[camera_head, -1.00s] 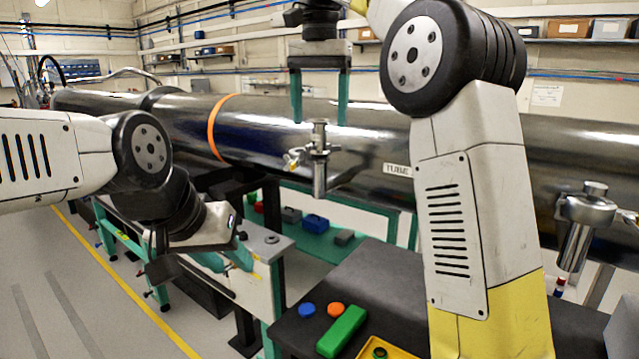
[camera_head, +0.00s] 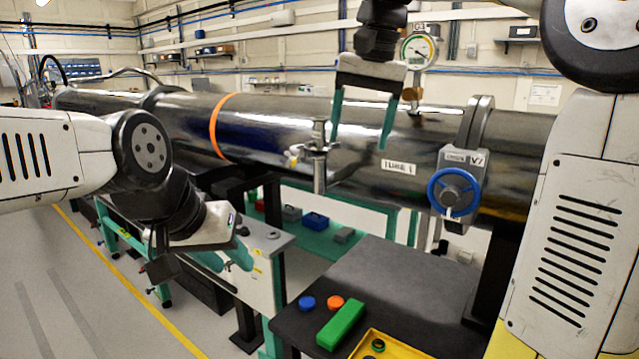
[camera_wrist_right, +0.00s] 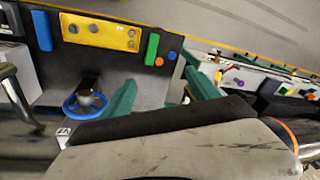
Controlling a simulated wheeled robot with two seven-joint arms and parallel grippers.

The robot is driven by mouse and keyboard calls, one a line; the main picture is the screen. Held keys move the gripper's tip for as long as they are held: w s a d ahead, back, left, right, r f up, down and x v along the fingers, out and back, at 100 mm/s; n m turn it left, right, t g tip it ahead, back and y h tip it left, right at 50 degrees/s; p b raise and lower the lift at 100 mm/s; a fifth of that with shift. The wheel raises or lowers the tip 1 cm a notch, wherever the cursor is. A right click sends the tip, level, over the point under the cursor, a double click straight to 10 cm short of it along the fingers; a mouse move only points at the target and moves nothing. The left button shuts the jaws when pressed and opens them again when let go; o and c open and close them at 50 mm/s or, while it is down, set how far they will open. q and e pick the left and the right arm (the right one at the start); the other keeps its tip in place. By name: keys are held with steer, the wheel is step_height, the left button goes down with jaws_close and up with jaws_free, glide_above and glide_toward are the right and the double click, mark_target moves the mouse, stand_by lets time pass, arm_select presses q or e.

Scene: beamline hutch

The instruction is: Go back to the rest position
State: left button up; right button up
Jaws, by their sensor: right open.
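My right gripper (camera_head: 361,127) is open and empty in the head view. Its teal fingers point down in front of the dark beam tube, right of the small metal valve fitting (camera_head: 319,160). In the right wrist view its two teal fingers (camera_wrist_right: 162,100) are spread apart with nothing between them. My left gripper (camera_head: 228,262) is at the lower left, beside the end of a white-topped bench. Its teal fingers look apart with nothing visible between them.
The long dark tube (camera_head: 270,125) with an orange band crosses the scene. A blue handwheel valve (camera_head: 453,192) and a gauge (camera_head: 419,49) are on it. A dark table (camera_head: 385,280) holds a green block (camera_head: 341,325), blue and orange caps and a yellow tray (camera_head: 395,345).

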steer(key=s+d+f+n+t, duration=0.1)
steer(key=s+d+f+t, duration=0.1)
steer(key=s+f, duration=0.5)
steer(key=s+d+f+n+t, duration=0.1)
steer(key=s+d+f+t, duration=0.1)
steer(key=s+d+f, duration=0.3)
steer(key=s+f, duration=0.3)
steer(key=f, duration=0.2)
steer(key=shift+s+f+n+y, duration=0.15)
steer(key=shift+n+y, duration=0.15)
steer(key=shift+y, duration=0.1)
